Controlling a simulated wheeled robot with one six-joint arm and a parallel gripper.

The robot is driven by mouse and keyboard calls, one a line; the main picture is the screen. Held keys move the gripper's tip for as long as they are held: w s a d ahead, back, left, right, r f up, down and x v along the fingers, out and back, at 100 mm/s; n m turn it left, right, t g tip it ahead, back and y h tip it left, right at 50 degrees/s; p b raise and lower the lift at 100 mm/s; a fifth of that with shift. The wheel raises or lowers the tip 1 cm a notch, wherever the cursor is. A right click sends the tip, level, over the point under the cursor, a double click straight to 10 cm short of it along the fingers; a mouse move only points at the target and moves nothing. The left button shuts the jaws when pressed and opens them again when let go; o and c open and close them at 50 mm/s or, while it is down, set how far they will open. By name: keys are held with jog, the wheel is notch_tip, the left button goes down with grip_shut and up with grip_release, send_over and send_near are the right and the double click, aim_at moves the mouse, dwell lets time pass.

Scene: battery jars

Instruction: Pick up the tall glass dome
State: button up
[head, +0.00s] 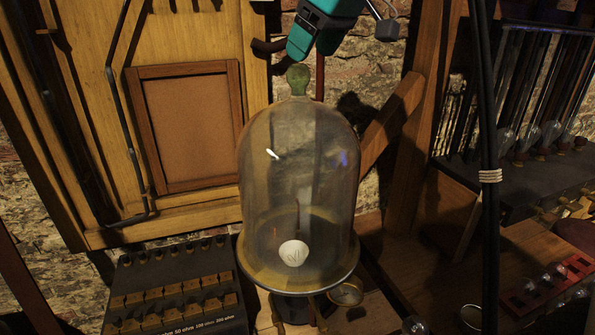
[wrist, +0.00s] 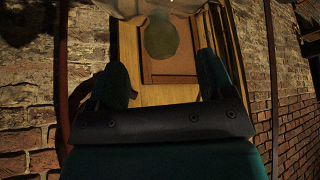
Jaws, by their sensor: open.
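A small round white label or disc (head: 293,253) shows low on or in the dome. My teal gripper (head: 303,45) is just above the knob. In the wrist view my gripper (wrist: 163,68) is open and empty, with a finger on each side. The knob (wrist: 161,36) shows beyond the gap between the fingertips, with the dome's glass (wrist: 130,7) at the top edge. I see no clear contact.
A black box with brass blocks (head: 175,310) stands at lower left. A wooden panel (head: 190,125) and brick wall are behind. A wooden post (head: 425,130), dark cables (head: 488,130) and a rack of glass tubes (head: 520,150) are on the right.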

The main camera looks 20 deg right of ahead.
aim_at(298, 70)
jog(key=shift+p+x, duration=0.9)
jog(key=shift+x, duration=2.1)
jog(key=shift+a+r, duration=0.1)
grip_shut()
jog(key=shift+w+r, duration=0.1)
jog(key=shift+r, duration=0.15)
